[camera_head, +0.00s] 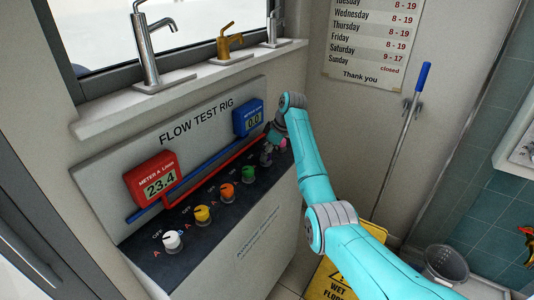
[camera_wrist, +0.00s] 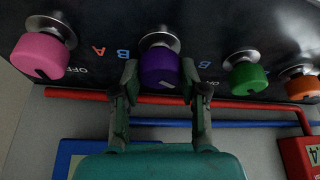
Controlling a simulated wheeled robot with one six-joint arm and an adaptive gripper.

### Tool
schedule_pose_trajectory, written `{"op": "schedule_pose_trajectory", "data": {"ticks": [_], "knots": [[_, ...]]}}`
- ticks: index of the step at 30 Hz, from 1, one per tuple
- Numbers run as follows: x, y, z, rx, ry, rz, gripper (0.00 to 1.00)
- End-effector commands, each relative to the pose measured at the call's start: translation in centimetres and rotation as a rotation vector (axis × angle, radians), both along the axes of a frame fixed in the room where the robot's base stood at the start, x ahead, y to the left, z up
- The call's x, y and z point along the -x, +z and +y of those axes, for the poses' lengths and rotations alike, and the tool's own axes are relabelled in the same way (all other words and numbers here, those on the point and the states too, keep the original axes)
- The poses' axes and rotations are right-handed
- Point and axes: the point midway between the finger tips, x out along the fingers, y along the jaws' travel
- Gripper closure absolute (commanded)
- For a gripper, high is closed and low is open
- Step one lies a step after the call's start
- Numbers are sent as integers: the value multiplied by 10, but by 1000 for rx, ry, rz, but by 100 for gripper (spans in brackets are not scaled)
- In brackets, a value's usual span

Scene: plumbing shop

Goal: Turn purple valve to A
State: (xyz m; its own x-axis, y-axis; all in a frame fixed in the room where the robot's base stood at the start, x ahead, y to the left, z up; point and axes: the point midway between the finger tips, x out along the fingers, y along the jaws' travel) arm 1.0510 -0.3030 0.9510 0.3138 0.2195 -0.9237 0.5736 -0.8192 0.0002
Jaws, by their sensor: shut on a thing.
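The purple valve (camera_wrist: 160,68) is a round knob on a metal stem, between the pink and green valves in the wrist view. In the head view my gripper (camera_head: 267,152) is at the right end of the panel and hides the purple valve. A red A (camera_wrist: 98,49) and a blue B (camera_wrist: 122,54) show between the pink and purple valves. The purple valve's own A is not clearly visible.
The pink valve (camera_wrist: 44,54) and green valve (camera_wrist: 248,76) stand close on either side. Orange (camera_head: 227,188), yellow (camera_head: 202,215) and white (camera_head: 172,241) valves follow along the panel. Meter A (camera_head: 152,179) reads 23.4; meter B (camera_head: 248,118) reads 0.0. Red and blue pipes run behind the valves.

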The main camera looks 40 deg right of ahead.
Motion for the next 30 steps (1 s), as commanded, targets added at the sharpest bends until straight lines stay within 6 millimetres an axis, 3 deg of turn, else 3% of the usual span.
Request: {"op": "schedule_pose_trajectory", "data": {"ticks": [14, 15, 18, 30], "knots": [[0, -1, 0, 0, 16, 1, 92], [0, -1, 0, -1, 15, 2, 52], [0, -1, 0, 0, 14, 1, 32], [2, 6, -2, 0, 14, -2, 32]]}}
